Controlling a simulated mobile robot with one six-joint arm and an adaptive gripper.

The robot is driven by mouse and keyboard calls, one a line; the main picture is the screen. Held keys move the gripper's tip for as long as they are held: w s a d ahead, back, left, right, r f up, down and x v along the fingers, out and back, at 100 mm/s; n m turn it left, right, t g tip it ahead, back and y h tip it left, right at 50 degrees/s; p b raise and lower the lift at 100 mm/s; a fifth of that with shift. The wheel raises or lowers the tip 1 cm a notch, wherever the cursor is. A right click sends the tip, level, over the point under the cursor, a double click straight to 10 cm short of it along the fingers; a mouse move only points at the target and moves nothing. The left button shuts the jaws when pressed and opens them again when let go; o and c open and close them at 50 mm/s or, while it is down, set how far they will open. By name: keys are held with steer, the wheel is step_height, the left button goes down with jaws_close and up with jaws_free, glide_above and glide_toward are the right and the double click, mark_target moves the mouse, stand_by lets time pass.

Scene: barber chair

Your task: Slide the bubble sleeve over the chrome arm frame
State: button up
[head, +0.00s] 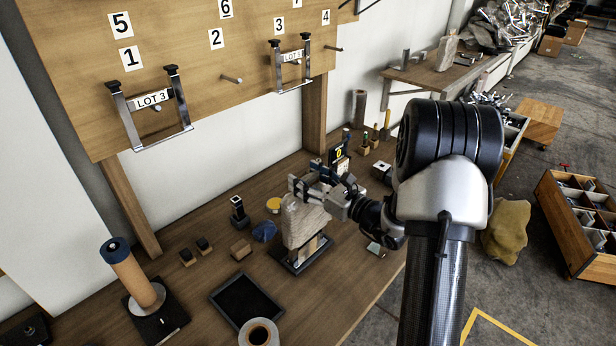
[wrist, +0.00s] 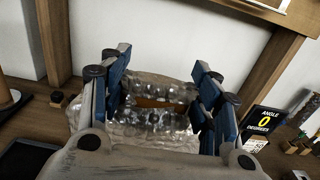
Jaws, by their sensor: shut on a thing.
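The bubble sleeve (head: 303,222) is a cloudy, crinkled clear bag. It stands upright over a dark stand (head: 292,267) on the bench. My gripper (head: 312,183) is shut on the sleeve's upper end. In the wrist view my gripper's blue fingers (wrist: 157,85) lie on both sides of the sleeve (wrist: 150,118), with a brown gap showing in its mouth. Below the sleeve, a pale metallic part (head: 318,249) shows at the stand, likely the chrome arm frame. The sleeve hides the rest, so I cannot tell how far it covers the frame.
Two other chrome frames hang on the board, one labelled LOT 3 (head: 150,108). A display reading ANGLE 0 (wrist: 262,123) stands right of the gripper. A black tray (head: 247,301), a tape roll (head: 259,334) and an orange-brown roll on a spindle (head: 132,275) occupy the bench's left and front.

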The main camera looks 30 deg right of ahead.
mark_target(315, 210)
steer(key=shift+f+b, duration=3)
steer(key=shift+f, duration=1.65)
steer(key=o, duration=1)
steer(key=v, duration=1.2)
